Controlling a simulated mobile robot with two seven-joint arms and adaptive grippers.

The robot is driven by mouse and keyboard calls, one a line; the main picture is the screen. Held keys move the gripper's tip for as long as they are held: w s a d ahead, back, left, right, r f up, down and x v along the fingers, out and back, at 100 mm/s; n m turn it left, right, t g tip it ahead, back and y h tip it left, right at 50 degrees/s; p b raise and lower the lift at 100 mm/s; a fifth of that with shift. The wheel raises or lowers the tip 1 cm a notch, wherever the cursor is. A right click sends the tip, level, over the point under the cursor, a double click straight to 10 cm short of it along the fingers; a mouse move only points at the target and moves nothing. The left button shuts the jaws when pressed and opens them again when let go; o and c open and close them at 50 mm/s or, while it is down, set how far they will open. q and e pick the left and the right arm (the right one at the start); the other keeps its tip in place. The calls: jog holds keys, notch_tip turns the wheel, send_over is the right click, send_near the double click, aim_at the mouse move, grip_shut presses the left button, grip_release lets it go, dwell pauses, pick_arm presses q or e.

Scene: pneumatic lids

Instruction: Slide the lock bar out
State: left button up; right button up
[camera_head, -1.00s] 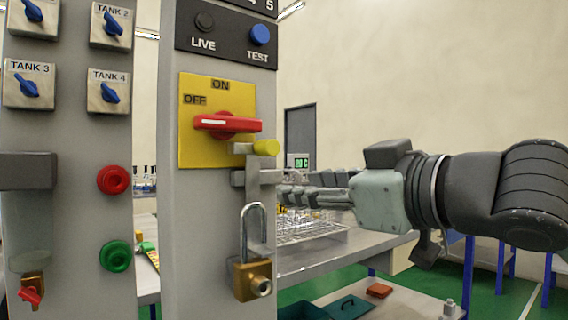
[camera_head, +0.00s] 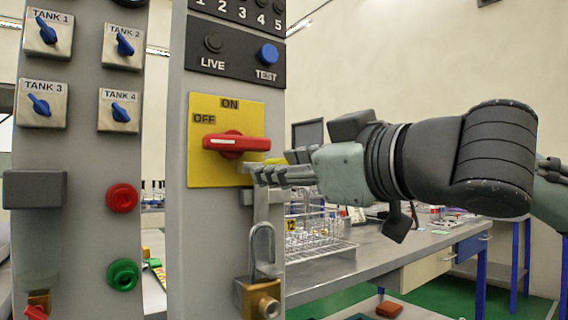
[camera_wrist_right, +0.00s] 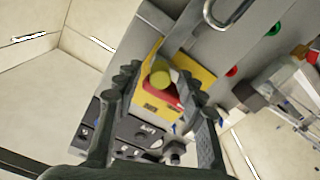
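The lock bar has a yellow knob (camera_wrist_right: 160,79); in the head view only a sliver of that knob (camera_head: 275,161) and a grey end of the bar (camera_head: 245,168) show behind my fingers. The bar sits just below the red switch handle (camera_head: 236,143), which lies level on its yellow plate (camera_head: 226,176). My right gripper (camera_head: 264,175) comes in from the right at the bar. In the wrist view its fingers stand apart on either side of the knob, with gaps visible, so it is open. My left gripper is not in view.
A brass padlock (camera_head: 262,299) with a steel shackle hangs below the bar, close under my right gripper. The tank switch panel (camera_head: 85,150) with red and green buttons stands to the left. A lab bench (camera_head: 375,255) with a wire rack is behind on the right.

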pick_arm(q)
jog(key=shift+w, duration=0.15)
pick_arm(e)
jog(key=c, duration=0.7)
grip_shut()
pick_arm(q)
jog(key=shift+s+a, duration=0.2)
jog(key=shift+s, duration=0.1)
pick_arm(e)
jog(key=shift+w, duration=0.1)
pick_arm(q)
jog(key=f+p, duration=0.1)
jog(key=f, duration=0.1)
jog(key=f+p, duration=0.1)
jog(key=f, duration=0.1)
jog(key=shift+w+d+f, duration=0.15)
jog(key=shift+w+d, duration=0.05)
pick_arm(e)
jog(key=w+d, duration=0.1)
jog(key=d, duration=0.1)
jog(key=w+d, duration=0.2)
jog(key=shift+d, duration=0.15)
jog(key=shift+w, duration=0.1)
